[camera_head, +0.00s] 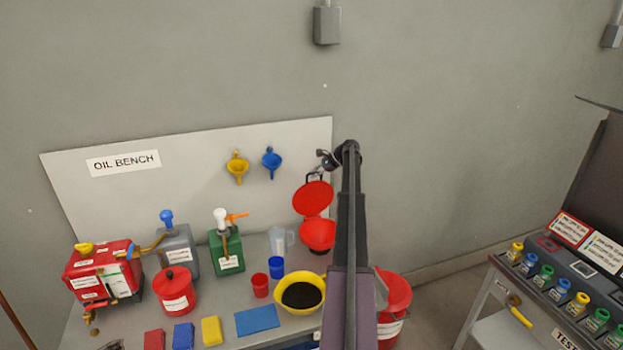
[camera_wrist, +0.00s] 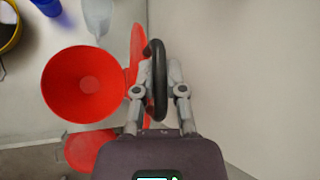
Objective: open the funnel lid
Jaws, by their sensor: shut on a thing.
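The red funnel (camera_head: 318,235) stands at the right end of the bench. Its round red lid (camera_head: 312,199) is raised, standing up behind the bowl. In the wrist view I look down into the empty red bowl (camera_wrist: 80,86), and the lid (camera_wrist: 137,50) shows nearly edge-on to its right. My gripper (camera_wrist: 159,92) is shut on the lid's black loop handle (camera_wrist: 157,65), with one finger on each side. In the head view my gripper (camera_head: 328,161) is small and dark above the lid, and my arm hides part of the area right of the funnel.
A yellow bowl of dark liquid (camera_head: 302,293) and a clear jug (camera_head: 280,241) stand left of the funnel. A red bucket (camera_head: 395,293) is to the right, partly behind my arm. A white back panel (camera_head: 200,190) and the wall are close behind.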

